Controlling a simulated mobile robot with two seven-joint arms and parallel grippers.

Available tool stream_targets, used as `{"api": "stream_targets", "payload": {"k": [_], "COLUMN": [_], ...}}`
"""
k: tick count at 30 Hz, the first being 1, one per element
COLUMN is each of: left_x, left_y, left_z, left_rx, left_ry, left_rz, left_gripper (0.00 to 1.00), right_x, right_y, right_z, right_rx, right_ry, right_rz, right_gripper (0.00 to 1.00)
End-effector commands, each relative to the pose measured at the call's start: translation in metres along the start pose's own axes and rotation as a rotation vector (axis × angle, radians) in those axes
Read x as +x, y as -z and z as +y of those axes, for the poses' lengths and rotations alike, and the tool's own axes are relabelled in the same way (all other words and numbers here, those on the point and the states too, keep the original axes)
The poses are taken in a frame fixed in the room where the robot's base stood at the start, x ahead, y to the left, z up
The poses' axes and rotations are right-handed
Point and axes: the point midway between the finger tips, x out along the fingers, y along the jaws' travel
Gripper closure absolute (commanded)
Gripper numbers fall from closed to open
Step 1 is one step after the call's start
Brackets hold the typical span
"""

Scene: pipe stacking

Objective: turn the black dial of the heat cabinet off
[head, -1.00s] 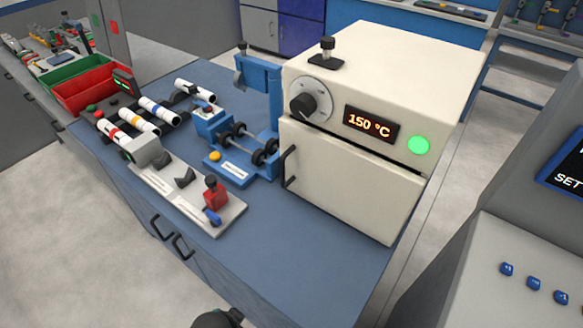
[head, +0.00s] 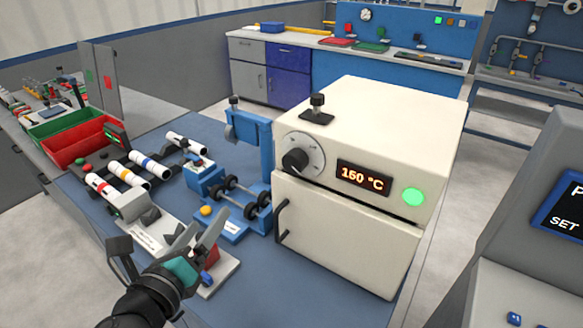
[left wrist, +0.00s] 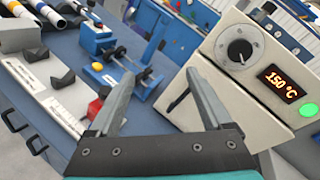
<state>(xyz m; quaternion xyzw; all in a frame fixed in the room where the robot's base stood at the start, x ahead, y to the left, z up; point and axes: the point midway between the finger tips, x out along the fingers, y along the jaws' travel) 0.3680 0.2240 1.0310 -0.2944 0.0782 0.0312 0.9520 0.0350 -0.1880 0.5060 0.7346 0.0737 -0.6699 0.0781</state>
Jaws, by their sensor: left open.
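The heat cabinet (head: 345,250) is a cream box on the blue bench, with a red-lit display (head: 363,178) reading 150 °C and a lit green round light (head: 413,197). Its black dial (head: 295,160) sits on a round grey scale plate at the upper left of the front. The dial also shows in the left wrist view (left wrist: 240,50), at the upper right. My left gripper (head: 168,245) is open and empty above the front of the bench, left of and lower in the picture than the dial, well apart from it. My right gripper is not in view.
A blue roller fixture (head: 238,205) stands just left of the cabinet. A grey block holder (head: 130,225), several banded white pipes (head: 150,165) and red (head: 85,150) and green bins lie further left. A black door handle (head: 281,220) sticks out below the dial.

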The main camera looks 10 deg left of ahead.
Motion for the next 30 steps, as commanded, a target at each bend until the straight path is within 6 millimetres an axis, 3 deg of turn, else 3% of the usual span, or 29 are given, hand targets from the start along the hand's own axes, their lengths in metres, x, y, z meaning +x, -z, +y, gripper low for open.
{"api": "stream_targets", "payload": {"k": [3, 9, 16, 30], "left_x": [-0.007, -0.023, -0.023, 0.005], "left_y": [-0.011, -0.009, -0.008, -0.007], "left_z": [-0.043, -0.082, -0.09, -0.102], "left_rx": [0.404, 0.804, 0.886, 0.88], "left_ry": [0.204, 0.404, 0.442, 0.436], "left_rz": [-0.027, -0.084, -0.103, -0.104], "left_gripper": [0.17, 0.17, 0.17, 0.17], "right_x": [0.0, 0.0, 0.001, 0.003], "right_y": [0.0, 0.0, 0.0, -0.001], "right_z": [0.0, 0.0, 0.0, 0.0], "right_rx": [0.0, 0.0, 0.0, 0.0], "right_ry": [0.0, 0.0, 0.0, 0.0], "right_rz": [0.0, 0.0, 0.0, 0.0], "right_gripper": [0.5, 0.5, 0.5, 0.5]}}
